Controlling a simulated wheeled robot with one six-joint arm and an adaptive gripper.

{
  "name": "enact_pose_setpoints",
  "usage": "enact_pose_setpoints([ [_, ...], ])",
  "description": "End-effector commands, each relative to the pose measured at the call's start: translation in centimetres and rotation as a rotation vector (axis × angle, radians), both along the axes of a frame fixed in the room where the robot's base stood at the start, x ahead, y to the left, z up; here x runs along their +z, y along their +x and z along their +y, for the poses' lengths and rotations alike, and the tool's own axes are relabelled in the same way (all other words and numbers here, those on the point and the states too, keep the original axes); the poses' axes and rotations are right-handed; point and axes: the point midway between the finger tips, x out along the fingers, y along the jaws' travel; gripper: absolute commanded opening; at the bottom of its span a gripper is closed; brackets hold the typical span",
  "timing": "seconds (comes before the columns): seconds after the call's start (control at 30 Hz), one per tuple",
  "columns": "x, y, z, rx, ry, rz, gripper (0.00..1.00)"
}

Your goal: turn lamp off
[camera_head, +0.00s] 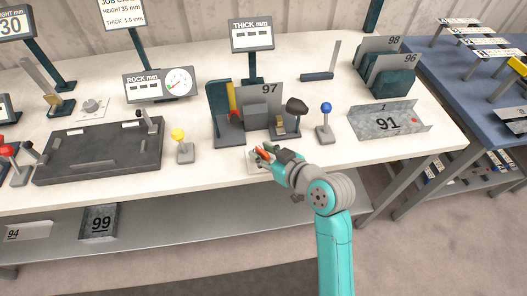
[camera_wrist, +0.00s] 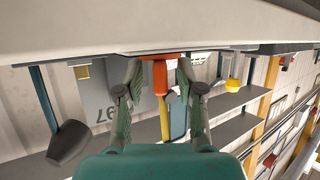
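A small orange-red piece (camera_head: 265,151) shows at a pale plate (camera_head: 254,163) on the front of the white table. It looks like a switch, but its kind and position are too small to tell. My gripper (camera_head: 262,152) is low over that plate and partly hides it. In the wrist view, which appears upside down, my gripper (camera_wrist: 162,72) has its two fingers apart. An orange piece (camera_wrist: 160,78) shows between them, with gaps on both sides. I cannot make out a lamp for certain in either view.
Behind my gripper stands a grey device (camera_head: 230,132) with a part marked 97. A blue-knobbed lever (camera_head: 325,122) is to its right, a yellow-knobbed lever (camera_head: 181,147) to its left. A tray marked 91 (camera_head: 413,113) lies at right. The table's front edge is close below.

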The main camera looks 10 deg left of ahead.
Motion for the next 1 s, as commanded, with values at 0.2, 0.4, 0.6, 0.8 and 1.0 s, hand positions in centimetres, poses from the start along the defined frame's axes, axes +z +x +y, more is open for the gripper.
enact_pose_setpoints([
  [0.2, 0.2, -0.3, -0.3, -0.001, 0.001, 0.0, 0.38],
  [0.4, 1.2, -2.1, -2.3, -0.003, 0.0, 0.0, 0.38],
  [0.6, 2.8, -4.6, -5.1, -0.004, 0.001, 0.0, 0.38],
  [0.8, 4.0, -6.6, -7.2, -0.003, 0.0, 0.0, 0.38],
  [1.0, 4.5, -7.5, -8.0, 0.0, 0.0, 0.0, 0.38],
])
